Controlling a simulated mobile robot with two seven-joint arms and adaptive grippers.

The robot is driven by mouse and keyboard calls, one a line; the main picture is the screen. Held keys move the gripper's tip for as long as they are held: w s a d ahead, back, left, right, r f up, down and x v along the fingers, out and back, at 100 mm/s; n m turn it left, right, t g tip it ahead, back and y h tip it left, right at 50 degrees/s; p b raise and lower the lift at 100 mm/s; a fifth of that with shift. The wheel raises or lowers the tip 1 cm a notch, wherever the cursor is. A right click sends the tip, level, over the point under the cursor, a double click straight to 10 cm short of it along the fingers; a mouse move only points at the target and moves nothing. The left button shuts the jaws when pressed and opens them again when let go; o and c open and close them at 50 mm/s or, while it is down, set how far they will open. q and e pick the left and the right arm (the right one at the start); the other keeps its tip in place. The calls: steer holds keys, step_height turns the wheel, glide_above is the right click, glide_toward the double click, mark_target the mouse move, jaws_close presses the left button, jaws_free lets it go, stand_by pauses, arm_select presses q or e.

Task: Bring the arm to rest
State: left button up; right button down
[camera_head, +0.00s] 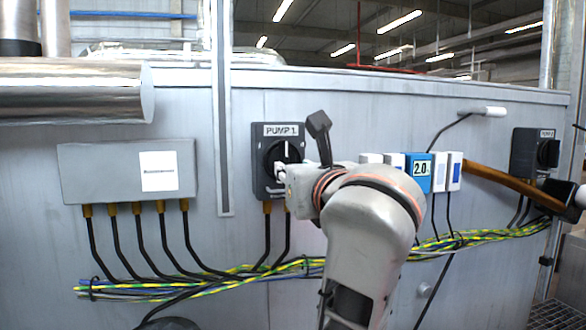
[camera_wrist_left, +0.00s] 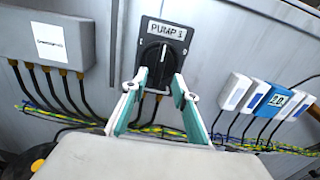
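The PUMP 1 switch (camera_head: 284,145) is a dark box with a round black rotary knob, mounted on the grey metal wall. It also shows at the top middle of the left wrist view (camera_wrist_left: 163,50). My left gripper (camera_head: 280,172) is in front of its lower part, and my wrist hides some of the switch in the head view. In the left wrist view the two fingers of my left gripper (camera_wrist_left: 159,84) are spread apart with nothing held between them. The tips are near the knob; I cannot tell whether they touch it. My right gripper is not in view.
A grey junction box (camera_head: 128,172) with several cables is left of the switch. A blue box (camera_head: 417,171) marked 2.0 and white modules (camera_head: 454,171) are to the right. Yellow-green cables (camera_head: 200,285) run below. A second dark switch (camera_head: 535,154) is at far right.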

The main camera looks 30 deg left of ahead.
arm_select(q)
steer(key=shift+a, duration=0.1)
stand_by(0.4)
